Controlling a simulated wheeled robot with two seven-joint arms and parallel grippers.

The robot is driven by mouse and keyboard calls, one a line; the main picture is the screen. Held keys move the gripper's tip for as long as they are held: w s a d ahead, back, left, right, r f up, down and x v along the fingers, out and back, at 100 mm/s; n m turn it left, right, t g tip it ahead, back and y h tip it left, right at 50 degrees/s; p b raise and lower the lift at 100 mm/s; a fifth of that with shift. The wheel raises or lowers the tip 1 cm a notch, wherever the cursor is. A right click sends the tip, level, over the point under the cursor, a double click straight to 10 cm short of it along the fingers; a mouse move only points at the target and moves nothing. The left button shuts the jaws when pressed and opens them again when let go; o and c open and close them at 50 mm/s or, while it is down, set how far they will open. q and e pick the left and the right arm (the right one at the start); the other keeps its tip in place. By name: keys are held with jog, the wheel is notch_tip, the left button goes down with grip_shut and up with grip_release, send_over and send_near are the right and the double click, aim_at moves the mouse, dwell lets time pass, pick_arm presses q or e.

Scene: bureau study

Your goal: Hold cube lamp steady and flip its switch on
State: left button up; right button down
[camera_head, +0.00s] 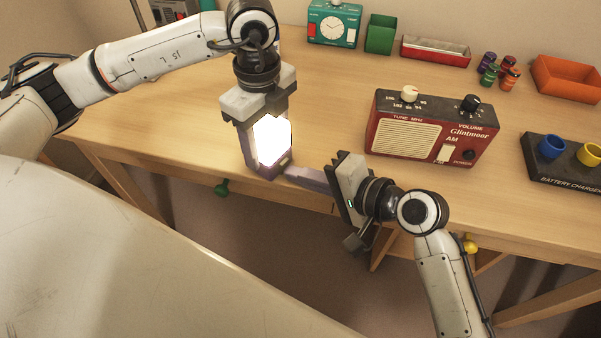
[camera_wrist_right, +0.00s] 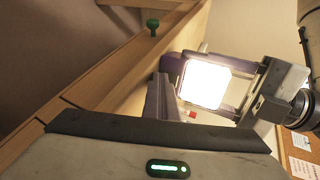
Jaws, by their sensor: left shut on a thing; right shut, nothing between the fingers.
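My left gripper (camera_head: 262,125) comes down from above and is shut on the lamp, one finger on each side. My right gripper (camera_head: 290,177) is shut with nothing between its fingers, and its tips are at the front of the lamp's base. In the right wrist view the lit lamp (camera_wrist_right: 204,84) shows beyond my right fingers (camera_wrist_right: 163,100), with a small red spot (camera_wrist_right: 192,115) on its base close to the fingertips. Whether the fingertips touch the base cannot be told.
A red radio (camera_head: 430,130) stands right of the lamp, with a battery charger (camera_head: 565,172) farther right. Table left of the lamp is clear.

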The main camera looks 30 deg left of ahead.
jog(key=shift+s+a+r, duration=0.1)
jog(key=shift+a+r, duration=0.15)
jog(key=shift+r, duration=0.85)
jog(key=d+f+v, duration=0.1)
jog(key=f+v, duration=0.1)
jog(key=v, duration=1.2)
jog(key=shift+f, duration=0.2)
jog(key=shift+f, duration=0.1)
jog(key=shift+d+f, duration=0.25)
jog(key=x, duration=0.8)
jog(key=r+x, duration=0.1)
jog(key=x, duration=0.3)
jog(key=shift+a+f, duration=0.15)
jog(key=shift+a, duration=0.3)
jog(key=shift+a+f, duration=0.15)
jog(key=shift+a, duration=0.55)
